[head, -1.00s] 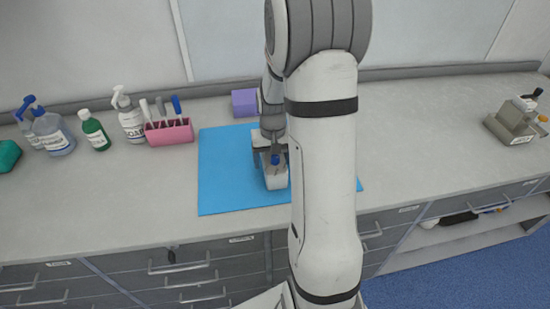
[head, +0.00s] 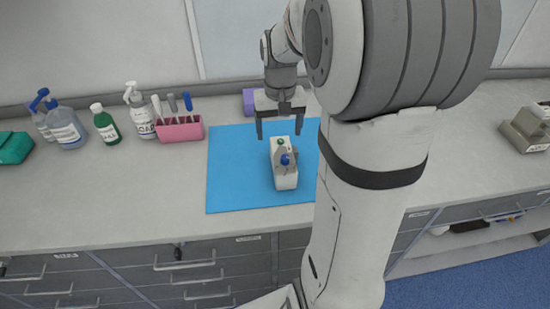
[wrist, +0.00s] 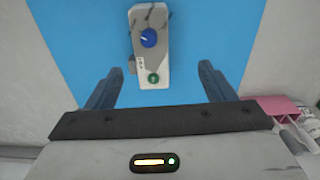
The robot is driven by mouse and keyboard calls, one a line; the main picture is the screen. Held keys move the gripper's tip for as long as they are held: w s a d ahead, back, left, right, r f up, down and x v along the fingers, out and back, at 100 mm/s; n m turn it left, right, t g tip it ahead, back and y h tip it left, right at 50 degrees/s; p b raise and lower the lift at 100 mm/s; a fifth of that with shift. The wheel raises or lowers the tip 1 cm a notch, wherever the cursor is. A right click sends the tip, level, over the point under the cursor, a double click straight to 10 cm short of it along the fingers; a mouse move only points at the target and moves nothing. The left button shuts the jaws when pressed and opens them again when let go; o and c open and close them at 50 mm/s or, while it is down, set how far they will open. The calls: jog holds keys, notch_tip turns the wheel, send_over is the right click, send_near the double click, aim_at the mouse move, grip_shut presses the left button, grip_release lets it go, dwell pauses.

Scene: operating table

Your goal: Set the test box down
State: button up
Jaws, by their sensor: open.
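The test box (head: 285,174) is a small white box with a blue knob and a green knob on its top. It rests on the blue mat (head: 232,182) on the counter.
A pink holder (head: 180,132) with several pens, a white spray bottle (head: 140,118), a green bottle (head: 104,124) and blue-topped bottles (head: 66,128) stand left of the mat. A purple box (head: 249,102) is behind it. A grey device (head: 528,128) stands far right. The left front counter is clear.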

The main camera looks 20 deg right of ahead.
jog(key=s+a+r+n+t, duration=0.1)
jog(key=s+a+r, duration=0.2)
jog(key=s+a, duration=0.3)
jog(key=shift+s+a+r+n+t, duration=0.15)
jog(key=shift+s+a+n+t, duration=0.2)
jog(key=shift+s, duration=0.85)
jog(key=shift+n+t, duration=0.45)
jog(key=s+a, duration=0.1)
jog(key=s, duration=0.1)
jog(key=s+a, duration=0.1)
jog(key=s, duration=0.3)
jog(key=shift+s+a+f, duration=0.2)
jog(key=shift+s+a, duration=0.2)
jog(key=shift+c, duration=0.2)
jog(key=shift+s+f, duration=0.1)
jog(key=shift+s, duration=0.2)
jog(key=shift+c, duration=1.4)
jog(key=c, duration=0.3)
jog(key=shift+c, duration=1.3)
jog(key=shift+d, duration=0.15)
